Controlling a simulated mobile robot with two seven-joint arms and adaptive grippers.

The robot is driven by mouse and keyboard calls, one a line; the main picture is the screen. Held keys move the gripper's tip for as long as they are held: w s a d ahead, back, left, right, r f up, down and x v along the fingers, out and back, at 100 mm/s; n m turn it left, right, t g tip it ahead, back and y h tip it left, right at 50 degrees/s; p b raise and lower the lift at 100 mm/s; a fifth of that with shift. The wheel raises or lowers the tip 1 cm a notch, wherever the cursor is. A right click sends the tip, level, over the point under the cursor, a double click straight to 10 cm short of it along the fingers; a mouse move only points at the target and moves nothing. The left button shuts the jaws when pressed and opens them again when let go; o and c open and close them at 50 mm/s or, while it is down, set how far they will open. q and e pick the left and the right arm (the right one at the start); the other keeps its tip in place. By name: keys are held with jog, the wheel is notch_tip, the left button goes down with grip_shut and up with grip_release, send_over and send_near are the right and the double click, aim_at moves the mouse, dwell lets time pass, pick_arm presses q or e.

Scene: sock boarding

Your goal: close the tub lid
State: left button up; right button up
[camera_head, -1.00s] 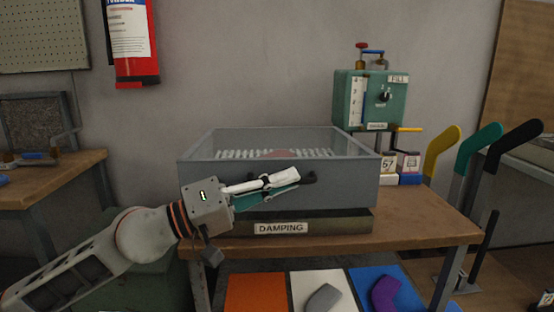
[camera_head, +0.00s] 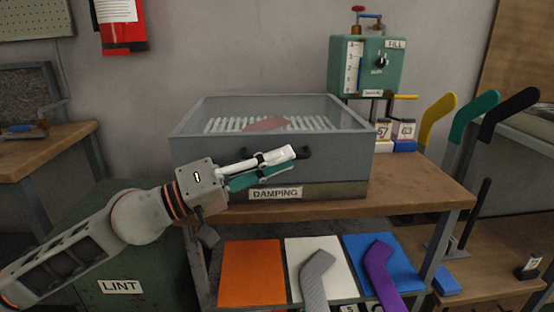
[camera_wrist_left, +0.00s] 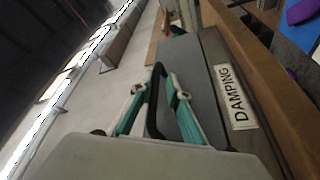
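The grey tub (camera_head: 335,157) stands on the wooden bench above a label reading DAMPING (camera_head: 275,194). I see through its top to a ribbed white rack and a flat reddish piece (camera_head: 265,124) inside. I cannot tell a separate lid from the clear top. A black handle (camera_head: 304,153) is on the tub's front face and is partly hidden by my gripper. My left gripper (camera_head: 291,152) is at this handle. In the left wrist view its fingers stand on either side of the black handle (camera_wrist_left: 153,98), with gaps visible. My right gripper is out of view.
A green fill box (camera_head: 366,66) stands behind the tub at right. Yellow, teal and black foot forms (camera_head: 438,118) stand at the bench's right. A LINT bin (camera_head: 120,286) is at lower left.

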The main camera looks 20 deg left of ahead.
pick_arm(q)
jog(key=shift+a, duration=0.15)
jog(key=v, duration=1.1)
jog(key=shift+s+a, duration=0.2)
jog(key=shift+s, duration=0.1)
jog(key=shift+f, duration=0.15)
dwell(0.3)
